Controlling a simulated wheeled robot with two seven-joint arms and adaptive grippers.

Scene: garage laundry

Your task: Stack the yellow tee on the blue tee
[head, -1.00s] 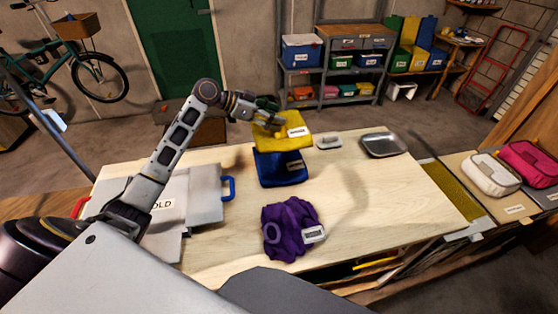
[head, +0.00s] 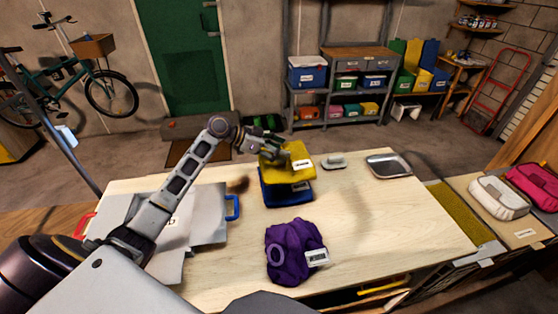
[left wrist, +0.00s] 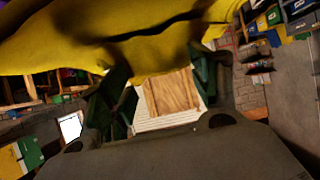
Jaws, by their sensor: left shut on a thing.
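The folded yellow tee (head: 292,165) with a white label is over the folded blue tee (head: 287,193) on the wooden table in the head view. Its lower edge is close to the blue tee; I cannot tell whether they touch. My left gripper (head: 276,153) is shut on the far left edge of the yellow tee. In the left wrist view the yellow tee (left wrist: 130,45) fills the top, at the gripper's green fingers (left wrist: 160,95). My right gripper does not show.
A crumpled purple garment (head: 292,252) with a label lies in front of the tees. A grey folding board (head: 205,218) is at the left. A small brush-like item (head: 334,162) and a metal tray (head: 388,165) are at the back. The table's right part is clear.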

